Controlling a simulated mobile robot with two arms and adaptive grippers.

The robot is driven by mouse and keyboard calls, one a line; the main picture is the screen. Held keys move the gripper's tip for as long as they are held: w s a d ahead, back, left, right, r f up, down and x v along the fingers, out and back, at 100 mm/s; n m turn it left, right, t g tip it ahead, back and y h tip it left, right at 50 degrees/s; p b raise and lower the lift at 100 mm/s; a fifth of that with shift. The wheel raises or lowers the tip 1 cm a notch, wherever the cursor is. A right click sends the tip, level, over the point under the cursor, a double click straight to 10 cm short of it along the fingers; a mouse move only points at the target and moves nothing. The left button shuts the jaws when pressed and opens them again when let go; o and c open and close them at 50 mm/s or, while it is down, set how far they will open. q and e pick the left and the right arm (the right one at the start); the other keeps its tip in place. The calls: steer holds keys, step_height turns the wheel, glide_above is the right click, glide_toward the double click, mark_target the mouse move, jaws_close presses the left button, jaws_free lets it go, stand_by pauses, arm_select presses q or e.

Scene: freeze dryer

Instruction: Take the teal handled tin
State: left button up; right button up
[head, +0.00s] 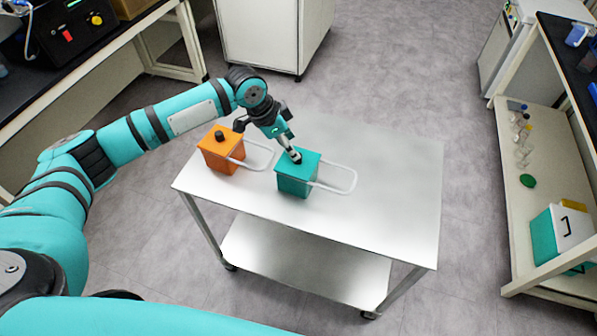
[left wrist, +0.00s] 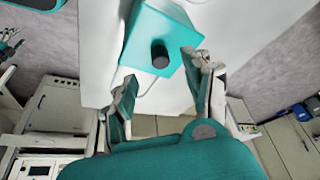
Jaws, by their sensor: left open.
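The teal tin (head: 297,178) stands upright on the metal cart, with a black knob on its lid and a pale wire handle (head: 345,178) sticking out to the right. My left gripper (head: 293,154) is at the tin's lid, partly hiding the knob. In the left wrist view the open fingers (left wrist: 161,68) are on either side of the near end of the teal tin (left wrist: 155,27), with the black knob (left wrist: 160,55) between them. I cannot tell whether they touch it. My right gripper is not in view.
An orange tin (head: 217,155) with a similar handle stands close to the left of the teal one. The cart top (head: 395,200) is clear to the right. A shelf (head: 540,200) with small bottles and a teal-and-white box (head: 560,238) is at the far right.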

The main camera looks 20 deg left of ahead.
arm_select(q)
steer(key=shift+w+d+f, duration=0.1)
steer(key=shift+d+f, duration=0.1)
steer(key=shift+f, duration=0.1)
steer(key=p+x, duration=0.1)
steer(key=x, duration=0.2)
steer(key=shift+w+d+f+p, duration=0.15)
steer(key=shift+f+p, duration=0.1)
steer(key=shift+p, duration=0.15)
steer(key=shift+w+f, duration=0.15)
steer(key=shift+f, duration=0.3)
jaws_close()
steer(key=shift+r, duration=0.1)
